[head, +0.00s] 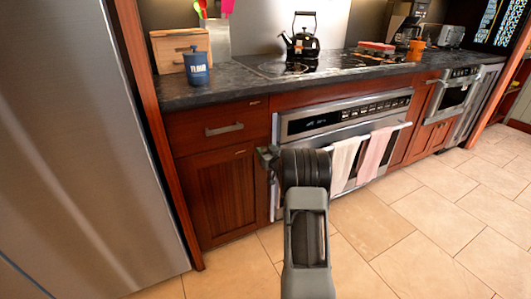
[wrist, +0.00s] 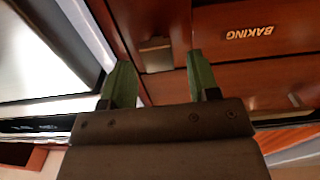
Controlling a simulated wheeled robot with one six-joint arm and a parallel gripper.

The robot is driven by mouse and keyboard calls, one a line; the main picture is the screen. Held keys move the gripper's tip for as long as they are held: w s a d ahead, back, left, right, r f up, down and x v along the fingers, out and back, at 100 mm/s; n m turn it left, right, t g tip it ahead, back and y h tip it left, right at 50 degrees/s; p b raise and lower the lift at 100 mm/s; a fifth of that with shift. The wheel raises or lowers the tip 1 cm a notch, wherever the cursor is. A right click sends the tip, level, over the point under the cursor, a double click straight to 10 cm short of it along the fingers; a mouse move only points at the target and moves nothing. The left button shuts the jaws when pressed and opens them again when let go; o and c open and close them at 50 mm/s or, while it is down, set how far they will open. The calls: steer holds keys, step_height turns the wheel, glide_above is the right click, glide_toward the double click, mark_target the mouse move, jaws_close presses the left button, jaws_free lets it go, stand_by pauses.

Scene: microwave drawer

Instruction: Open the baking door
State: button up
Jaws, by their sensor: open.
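The baking door (head: 217,195) is the dark red wooden cabinet door below the drawer, left of the oven, and looks shut. In the wrist view its BAKING label (wrist: 250,32) shows upside down on the wood. A small metal handle (wrist: 155,55) is to the left of the label. My gripper (wrist: 160,62) is open, its two green fingers spread with the handle showing between the tips. I cannot tell whether they touch it. In the head view my gripper (head: 267,158) is at the door's upper right, and my arm hides that handle.
A drawer (head: 224,128) with a bar handle is above the door. The oven (head: 340,118) with hanging towels (head: 345,160) stands close on the right. A steel fridge (head: 85,150) is on the left. The tiled floor (head: 390,240) in front is clear.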

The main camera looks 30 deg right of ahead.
steer(key=shift+w, duration=0.2)
steer(key=shift+c, duration=0.4)
jaws_close()
